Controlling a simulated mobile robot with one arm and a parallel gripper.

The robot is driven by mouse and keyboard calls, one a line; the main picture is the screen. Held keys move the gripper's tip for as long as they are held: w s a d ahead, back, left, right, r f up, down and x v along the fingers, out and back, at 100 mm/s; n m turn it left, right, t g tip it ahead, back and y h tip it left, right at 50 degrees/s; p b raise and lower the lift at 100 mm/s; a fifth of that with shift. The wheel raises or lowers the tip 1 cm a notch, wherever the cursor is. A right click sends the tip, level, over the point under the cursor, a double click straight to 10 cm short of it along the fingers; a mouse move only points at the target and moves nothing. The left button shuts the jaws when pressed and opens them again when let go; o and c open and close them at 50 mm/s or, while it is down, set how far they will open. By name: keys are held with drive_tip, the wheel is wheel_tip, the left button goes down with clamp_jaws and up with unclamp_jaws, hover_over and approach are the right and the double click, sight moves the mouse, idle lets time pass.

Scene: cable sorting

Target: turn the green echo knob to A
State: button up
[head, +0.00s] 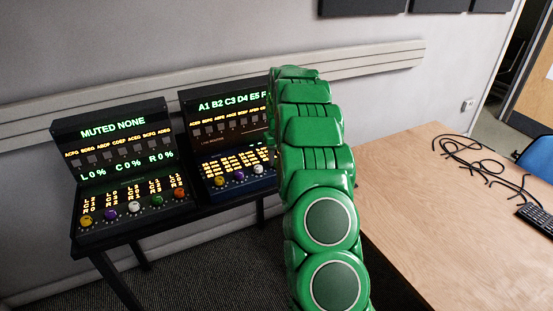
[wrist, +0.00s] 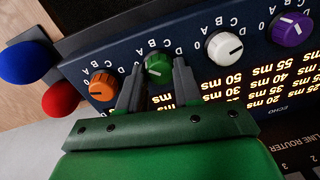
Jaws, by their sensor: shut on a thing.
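The green echo knob (wrist: 157,64) sits on the dark blue panel marked ECHO (wrist: 276,112), between an orange knob (wrist: 102,87) and a white knob (wrist: 225,46). My gripper (wrist: 160,74) has one finger on each side of the green knob and is shut on it. Letters A to D are printed beside the knobs. I cannot tell which letter the green knob's pointer faces. In the head view my green arm hides my gripper and this knob; the right console (head: 228,135) shows beside the arm.
A second console (head: 118,150) with its own row of knobs stands to the left. In the wrist view, a red foam ball (wrist: 61,99) and a blue one (wrist: 26,63) are at the left. A wooden table (head: 430,220) with black cables (head: 480,160) is on the right.

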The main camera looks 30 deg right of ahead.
drive_tip(key=shift+m, duration=1.2)
drive_tip(key=o, duration=1)
drive_tip(key=shift+o, duration=0.2)
drive_tip(key=shift+d+r, duration=0.15)
drive_tip(key=shift+r, duration=1.8)
drive_tip(key=shift+d+r, duration=0.1)
drive_tip(key=shift+r, duration=1.85)
